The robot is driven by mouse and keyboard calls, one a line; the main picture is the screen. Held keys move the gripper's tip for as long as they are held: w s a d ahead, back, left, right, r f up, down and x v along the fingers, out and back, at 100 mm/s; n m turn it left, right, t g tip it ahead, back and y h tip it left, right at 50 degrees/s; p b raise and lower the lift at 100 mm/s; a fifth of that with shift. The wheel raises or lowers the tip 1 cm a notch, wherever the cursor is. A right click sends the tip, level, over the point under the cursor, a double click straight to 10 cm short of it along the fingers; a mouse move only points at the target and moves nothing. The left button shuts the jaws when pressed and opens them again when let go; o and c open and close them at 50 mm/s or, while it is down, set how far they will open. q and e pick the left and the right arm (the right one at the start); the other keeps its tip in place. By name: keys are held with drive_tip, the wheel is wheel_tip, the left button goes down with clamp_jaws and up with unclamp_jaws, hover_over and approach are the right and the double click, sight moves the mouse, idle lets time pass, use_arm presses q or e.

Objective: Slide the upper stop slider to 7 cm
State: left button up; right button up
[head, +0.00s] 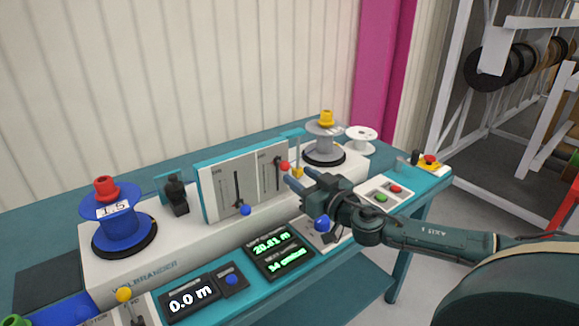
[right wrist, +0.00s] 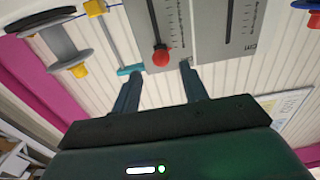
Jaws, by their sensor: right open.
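An upright grey panel (head: 242,180) on the machine carries two vertical slots with scales. The left slider has a blue knob (head: 246,210) low on its slot. The right slider has a red knob (head: 283,166); it also shows in the right wrist view (right wrist: 161,57). I cannot read the scale numbers or tell which slider is the upper stop. My right gripper (head: 301,178) is open in front of the panel's right side. In the right wrist view its fingertips (right wrist: 160,69) lie on either side of the red knob, with nothing visibly held. My left gripper is not in view.
A blue reel (head: 112,218) stands left on the machine, a grey reel (head: 324,142) right. A thin post with a yellow piece (head: 297,172) stands just beyond the gripper. Lit displays (head: 275,250) and a button box (head: 385,192) lie in front.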

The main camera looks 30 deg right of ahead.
sight(288, 168)
drive_tip(key=w, duration=0.3)
drive_tip(key=w+p, duration=0.1)
drive_tip(key=w, duration=0.1)
drive_tip(key=shift+a, duration=0.25)
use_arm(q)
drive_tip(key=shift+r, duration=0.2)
use_arm(e)
drive_tip(key=shift+w+a, duration=0.1)
drive_tip(key=shift+w, duration=0.7)
drive_tip(key=c, duration=0.7)
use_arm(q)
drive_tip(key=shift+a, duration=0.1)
use_arm(e)
drive_tip(key=shift+f, duration=0.1)
use_arm(q)
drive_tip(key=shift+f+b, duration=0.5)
drive_tip(key=shift+b, duration=0.05)
use_arm(e)
drive_tip(key=shift+f, duration=0.5)
drive_tip(key=shift+r, duration=0.1)
drive_tip(key=o, duration=0.7)
